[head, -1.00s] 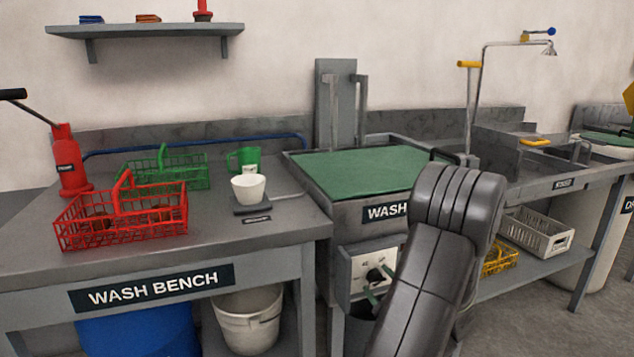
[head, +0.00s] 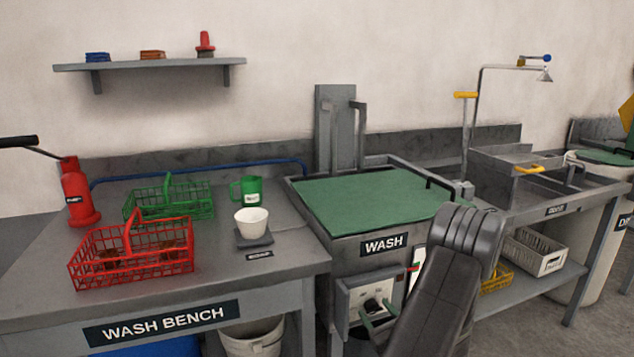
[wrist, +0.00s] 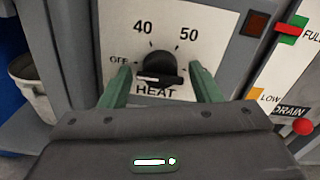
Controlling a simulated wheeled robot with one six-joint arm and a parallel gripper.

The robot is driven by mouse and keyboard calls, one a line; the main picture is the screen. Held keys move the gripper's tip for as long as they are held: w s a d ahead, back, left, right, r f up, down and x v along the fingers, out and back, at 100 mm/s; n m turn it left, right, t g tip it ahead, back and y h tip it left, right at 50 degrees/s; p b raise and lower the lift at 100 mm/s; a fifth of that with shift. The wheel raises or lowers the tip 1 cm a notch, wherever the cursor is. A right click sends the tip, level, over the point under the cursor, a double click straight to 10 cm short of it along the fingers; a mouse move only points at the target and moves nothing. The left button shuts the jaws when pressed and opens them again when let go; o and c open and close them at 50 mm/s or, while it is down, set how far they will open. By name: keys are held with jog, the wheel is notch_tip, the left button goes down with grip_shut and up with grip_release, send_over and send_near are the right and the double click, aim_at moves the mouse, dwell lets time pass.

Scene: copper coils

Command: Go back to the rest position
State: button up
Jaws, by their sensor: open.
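My gripper (wrist: 160,88) is open and empty in the wrist view. Its two green fingers stand apart on either side of the black heat knob (wrist: 158,66) on the wash tank's white dial plate; I cannot tell whether they touch it. The dial reads OFF, 40 and 50; the knob's exact setting is unclear. In the head view the knob (head: 373,305) is on the front of the wash tank (head: 335,245), with the green fingers just below it. My dark arm covers part of the tank's front right.
The wash bench (head: 300,262) holds a red basket (head: 130,258) with coils, a green basket (head: 168,200), a green mug (head: 246,188) and a white cup (head: 252,220). A rinse sink (head: 560,211) stands right. A white bucket (wrist: 35,90) is left of the dial.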

jog(key=shift+r+m+p, duration=0.2)
jog(key=shift+m+p, duration=1.5)
jog(key=shift+p, duration=0.65)
jog(key=shift+f+m+p, duration=0.15)
jog(key=shift+m+p, duration=0.35)
jog(key=shift+f, duration=0.1)
